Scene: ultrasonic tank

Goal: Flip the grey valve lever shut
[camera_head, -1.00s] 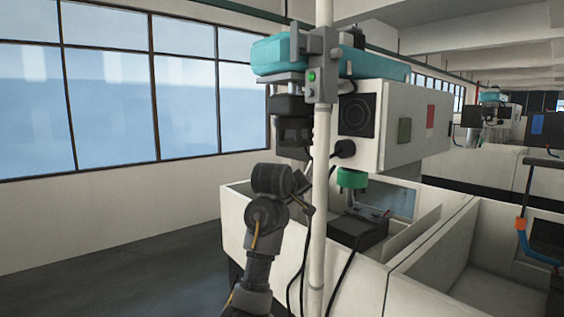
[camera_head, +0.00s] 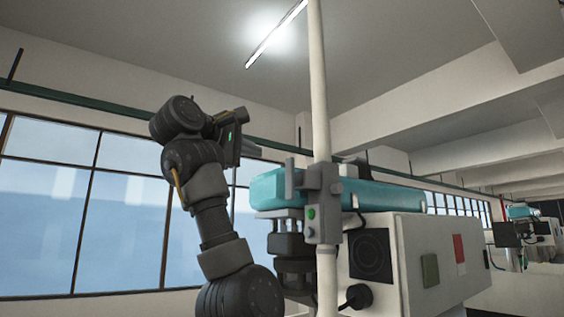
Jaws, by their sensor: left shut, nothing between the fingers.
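My left gripper (camera_head: 256,152) is raised to the upper left of the bar, pointing right. It is shut and empty, with a visible gap between it and the bar. My right gripper is not in view.
A teal machine head (camera_head: 385,193) lies behind the pipe, above a white cabinet (camera_head: 440,260) with a black round panel. Windows (camera_head: 125,225) line the left wall. The space above the teal head, left of the pipe, is clear.

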